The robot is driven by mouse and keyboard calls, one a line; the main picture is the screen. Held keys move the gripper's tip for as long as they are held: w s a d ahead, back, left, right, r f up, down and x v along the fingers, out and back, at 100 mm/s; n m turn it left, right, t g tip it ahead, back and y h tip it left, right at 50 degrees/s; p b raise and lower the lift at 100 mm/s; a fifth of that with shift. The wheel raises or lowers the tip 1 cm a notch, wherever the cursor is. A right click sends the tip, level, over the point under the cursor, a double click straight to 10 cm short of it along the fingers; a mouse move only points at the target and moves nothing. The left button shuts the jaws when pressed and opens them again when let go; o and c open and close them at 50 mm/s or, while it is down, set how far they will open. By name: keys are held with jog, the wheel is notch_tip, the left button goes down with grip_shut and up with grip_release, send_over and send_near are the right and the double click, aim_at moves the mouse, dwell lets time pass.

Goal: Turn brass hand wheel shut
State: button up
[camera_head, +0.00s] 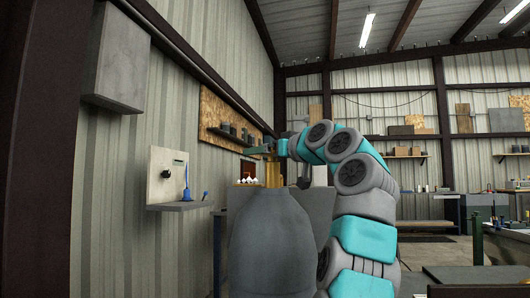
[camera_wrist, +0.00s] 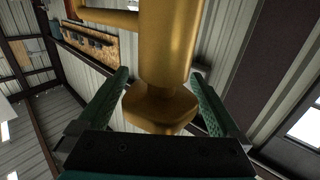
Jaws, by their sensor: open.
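A brass fitting (camera_head: 273,174) stands upright on top of a grey rounded tank (camera_head: 271,245) in the head view. In the wrist view it shows as a thick brass cylinder (camera_wrist: 167,45) with a faceted block (camera_wrist: 160,108) at its near end and a brass bar going off to the left. I cannot make out the wheel's rim as such. My gripper (camera_wrist: 160,76) is open, its two green fingers on either side of the brass, with gaps visible on both sides.
A small wall shelf (camera_head: 180,206) with a blue funnel-like item (camera_head: 187,186) stands left of the tank. A grey box (camera_head: 120,62) hangs above it. Small white objects (camera_head: 247,180) show beside the brass. Workbenches are at the far right.

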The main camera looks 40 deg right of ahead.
jog(key=c, duration=1.2)
jog(key=shift+o, duration=0.2)
